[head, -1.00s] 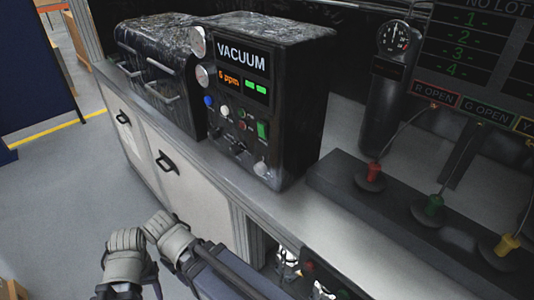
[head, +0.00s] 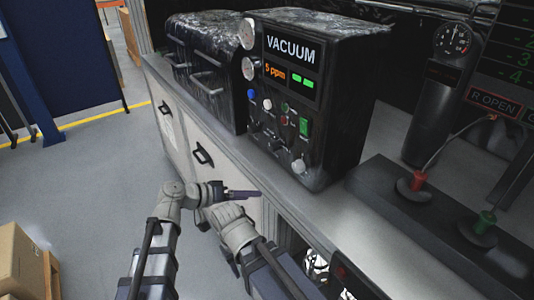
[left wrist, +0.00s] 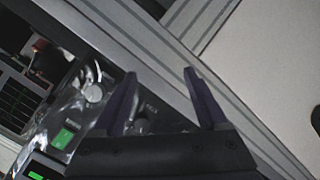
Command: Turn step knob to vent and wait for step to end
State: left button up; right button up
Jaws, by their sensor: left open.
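The black vacuum unit (head: 345,95) stands on the bench and reads "VACUUM" and "5 ppm" beside two green bars. Its front panel carries a blue knob, dark knobs (head: 270,135), a green switch (head: 304,126) and a pale knob (head: 298,166). I cannot read which is the step knob or its setting. My left gripper (head: 252,193) is below and left of the panel, apart from it. In the left wrist view it is open and empty (left wrist: 160,75), with the pale knob (left wrist: 93,91) left of the fingers. My right arm shows at the bottom, but its fingers do not.
A wrapped dark chamber (head: 205,65) adjoins the unit on the left. Gauges (head: 249,68) stick out from the unit's left edge. Red (head: 417,181) and green (head: 486,222) plugs stand on a dark block at right. The bench edge runs below the panel. A cardboard box (head: 20,262) sits lower left.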

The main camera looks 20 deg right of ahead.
aim_at(270, 148)
pick_arm(q)
jog(key=w+d+r+t+h, duration=0.1)
jog(key=w+r+t+h, duration=0.2)
jog(key=w+r+h, duration=0.45)
jog(key=shift+w+d+r+n+y, duration=0.2)
jog(key=shift+d+y, duration=0.3)
jog(key=shift+d, duration=0.75)
jog(key=shift+w+d+r+n+y, duration=0.1)
jog(key=shift+w+d+r+y, duration=0.25)
jog(key=shift+d, duration=0.95)
jog(key=shift+w+d+r+n+y, duration=0.15)
jog(key=shift+d+y, duration=0.45)
jog(key=shift+d, duration=0.65)
jog(key=shift+c, duration=0.3)
jog(key=shift+s, duration=0.1)
grip_shut()
